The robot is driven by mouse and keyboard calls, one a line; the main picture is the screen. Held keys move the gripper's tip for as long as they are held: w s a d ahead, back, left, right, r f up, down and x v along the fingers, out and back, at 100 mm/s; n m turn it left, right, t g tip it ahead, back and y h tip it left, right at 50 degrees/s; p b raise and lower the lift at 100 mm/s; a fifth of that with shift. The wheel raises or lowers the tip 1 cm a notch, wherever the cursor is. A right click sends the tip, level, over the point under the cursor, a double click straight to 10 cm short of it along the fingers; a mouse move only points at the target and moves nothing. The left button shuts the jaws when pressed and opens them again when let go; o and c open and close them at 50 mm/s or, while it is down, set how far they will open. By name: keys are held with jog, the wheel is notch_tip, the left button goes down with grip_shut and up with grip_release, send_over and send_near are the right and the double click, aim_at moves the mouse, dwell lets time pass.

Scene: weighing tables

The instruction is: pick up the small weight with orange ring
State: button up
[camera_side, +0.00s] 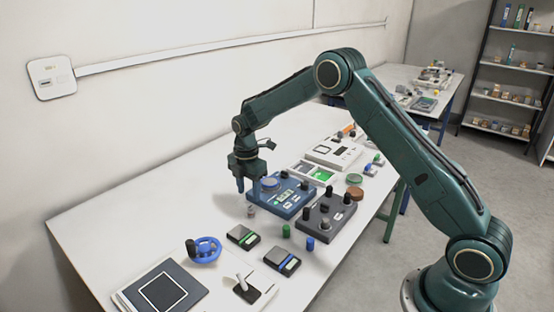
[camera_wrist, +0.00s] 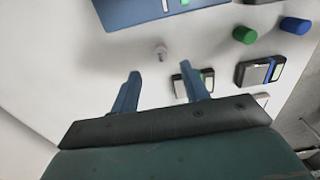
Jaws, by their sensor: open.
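A small grey metal weight (camera_side: 251,211) stands on the white table near the front left corner of the blue device; it is too small to make out a ring colour clearly. In the wrist view a small pale weight (camera_wrist: 160,51) appears just beyond the fingertips, between their lines. My gripper (camera_side: 240,187) points down above the table, a little left of and above the weight. In the wrist view my gripper (camera_wrist: 160,70) has its two blue fingers spread, with nothing between them.
The blue device (camera_side: 284,195) and a dark grey device (camera_side: 325,216) stand close by. Green (camera_side: 287,230) and blue (camera_side: 310,243) cylinders and two small scales (camera_side: 243,237) are nearer the front. The table's left part is clear.

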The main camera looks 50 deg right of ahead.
aim_at(250, 206)
jog(key=shift+f, duration=0.9)
jog(key=shift+s+f, duration=0.1)
jog(key=shift+f, duration=2.45)
grip_shut()
jog(key=shift+r, duration=0.15)
notch_tip(250, 206, up, 20)
